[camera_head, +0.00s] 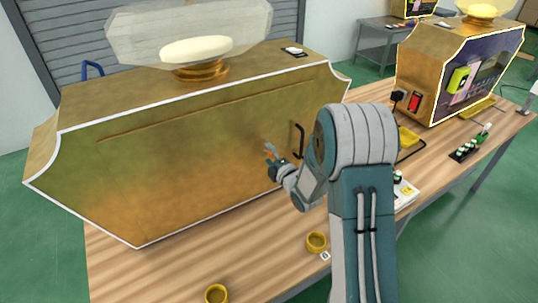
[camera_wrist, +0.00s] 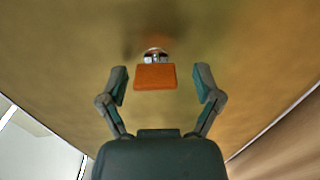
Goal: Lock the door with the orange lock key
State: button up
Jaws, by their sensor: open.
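The orange lock key (camera_wrist: 155,77) sits in a round silver lock (camera_wrist: 156,55) on the gold door panel (camera_wrist: 240,60), seen in the wrist view. My gripper (camera_wrist: 160,84) is open, with one finger on each side of the orange key and a visible gap to both. In the head view my gripper (camera_head: 269,154) is close to the large gold machine's panel (camera_head: 200,170), and a bit of orange shows by its fingertips. The lock itself is hidden there. A black handle (camera_head: 299,140) is on the panel just right of my gripper.
The machine stands on a wooden table (camera_head: 120,270). Two yellow rings (camera_head: 316,242) (camera_head: 216,293) lie near the front edge. A second gold machine (camera_head: 425,75), with a red switch (camera_head: 414,102), stands to the right. Small bottles (camera_head: 465,148) stand at the table's right.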

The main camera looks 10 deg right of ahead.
jog(key=v, duration=1.2)
jog(key=shift+w, duration=0.1)
